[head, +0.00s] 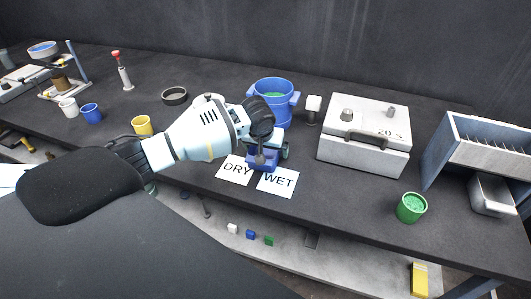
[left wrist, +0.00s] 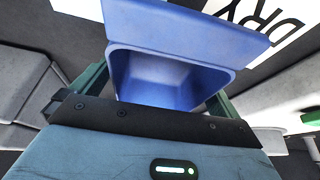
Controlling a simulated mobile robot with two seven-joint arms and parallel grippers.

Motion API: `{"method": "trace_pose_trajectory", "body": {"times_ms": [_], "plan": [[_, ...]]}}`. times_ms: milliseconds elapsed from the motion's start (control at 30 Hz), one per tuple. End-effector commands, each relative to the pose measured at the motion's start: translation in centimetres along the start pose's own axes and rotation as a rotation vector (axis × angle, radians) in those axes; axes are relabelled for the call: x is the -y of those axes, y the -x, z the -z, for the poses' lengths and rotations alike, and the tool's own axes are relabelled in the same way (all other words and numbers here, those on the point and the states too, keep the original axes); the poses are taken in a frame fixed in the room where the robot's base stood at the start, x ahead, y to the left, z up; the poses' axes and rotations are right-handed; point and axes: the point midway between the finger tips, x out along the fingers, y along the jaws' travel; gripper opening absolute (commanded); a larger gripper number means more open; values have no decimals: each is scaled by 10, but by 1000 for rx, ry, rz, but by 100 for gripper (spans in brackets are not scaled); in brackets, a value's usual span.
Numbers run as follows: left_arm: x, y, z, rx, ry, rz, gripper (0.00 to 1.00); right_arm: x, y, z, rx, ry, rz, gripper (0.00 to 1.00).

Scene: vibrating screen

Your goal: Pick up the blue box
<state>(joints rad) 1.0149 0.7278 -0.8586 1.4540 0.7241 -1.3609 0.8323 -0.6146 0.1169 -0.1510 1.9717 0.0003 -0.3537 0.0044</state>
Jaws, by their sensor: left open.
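The blue box (head: 262,163) stands on the table just behind the DRY card (head: 233,169) and WET card (head: 278,182), partly hidden by my left gripper (head: 270,152). In the left wrist view the blue box (left wrist: 172,78) is an open, hollow container with a wide rim, close in front of the palm. My left gripper (left wrist: 158,88) is open, with one green finger on each side of the box. Whether the fingers touch its walls cannot be told. My right gripper is not in view.
A blue bucket (head: 271,89) stands just behind the gripper. A grey case marked 20 S (head: 360,158) and a green cup (head: 411,208) are to the right. A yellow cup (head: 142,124) and a blue cup (head: 91,113) stand left. Bare table lies right of the cards.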

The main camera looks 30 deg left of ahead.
Motion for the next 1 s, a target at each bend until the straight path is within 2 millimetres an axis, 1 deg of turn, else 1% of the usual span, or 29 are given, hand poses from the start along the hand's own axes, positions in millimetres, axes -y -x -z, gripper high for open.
{"method": "trace_pose_trajectory", "body": {"times_ms": [667, 933, 1000], "plan": [[0, -4, -2, 1, 0, -1, 100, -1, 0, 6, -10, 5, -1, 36], [0, -5, -2, 1, 0, 0, 100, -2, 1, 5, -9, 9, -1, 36], [0, -5, -2, 1, 0, 0, 91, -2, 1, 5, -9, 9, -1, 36]]}}
